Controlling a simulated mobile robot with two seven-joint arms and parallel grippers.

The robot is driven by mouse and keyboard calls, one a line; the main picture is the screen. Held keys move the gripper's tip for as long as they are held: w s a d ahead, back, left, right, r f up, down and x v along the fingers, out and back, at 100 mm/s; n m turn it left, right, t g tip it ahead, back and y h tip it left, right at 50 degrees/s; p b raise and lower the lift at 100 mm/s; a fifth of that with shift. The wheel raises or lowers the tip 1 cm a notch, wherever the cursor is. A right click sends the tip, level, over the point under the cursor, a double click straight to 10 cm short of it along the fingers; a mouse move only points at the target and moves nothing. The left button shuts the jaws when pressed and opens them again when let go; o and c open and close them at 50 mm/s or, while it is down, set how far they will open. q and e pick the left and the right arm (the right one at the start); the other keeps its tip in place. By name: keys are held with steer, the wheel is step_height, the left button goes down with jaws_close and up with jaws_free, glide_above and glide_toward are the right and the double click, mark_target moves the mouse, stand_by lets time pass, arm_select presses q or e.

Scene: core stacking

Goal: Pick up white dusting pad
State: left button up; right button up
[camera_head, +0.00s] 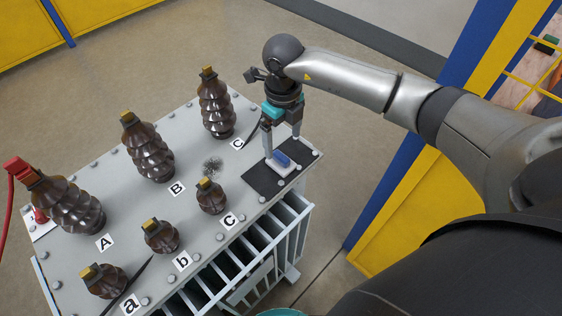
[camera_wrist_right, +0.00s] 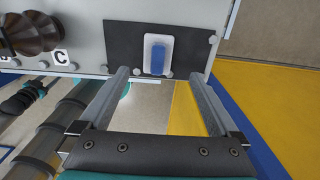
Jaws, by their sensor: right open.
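The white dusting pad (camera_head: 272,167) with a blue grip on top lies on a black mat (camera_head: 262,182) at the right end of the grey cabinet top. It also shows in the right wrist view (camera_wrist_right: 148,45), flat on the mat and beyond the fingertips. My right gripper (camera_head: 282,143) points down just over the pad, its fingers open with nothing between them. In the wrist view my right gripper (camera_wrist_right: 159,77) has both fingers apart. I cannot tell the exact height gap to the pad. My left gripper is not in view.
Tall brown ribbed insulators (camera_head: 147,150) and small ones (camera_head: 211,197) stand on the grey cabinet top (camera_head: 200,240), beside letter labels. A red clamp and cable (camera_head: 20,168) are at far left. A yellow and blue frame (camera_head: 420,185) stands right.

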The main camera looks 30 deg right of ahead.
mark_target(281, 156)
steer(key=shift+a+f+b, duration=0.15)
steer(key=shift+f+b, duration=0.1)
steer(key=shift+f, duration=1.55)
steer(key=shift+a+f+b, duration=0.1)
steer(key=shift+f+b, duration=0.1)
steer(key=shift+f, duration=1.55)
steer(key=shift+c, duration=0.3)
steer(key=c, duration=1.4)
steer(key=shift+r, duration=0.1)
step_height(281, 156, up, 20)
steer(key=shift+p, duration=1.25)
steer(key=o, duration=0.8)
steer(key=c, duration=0.6)
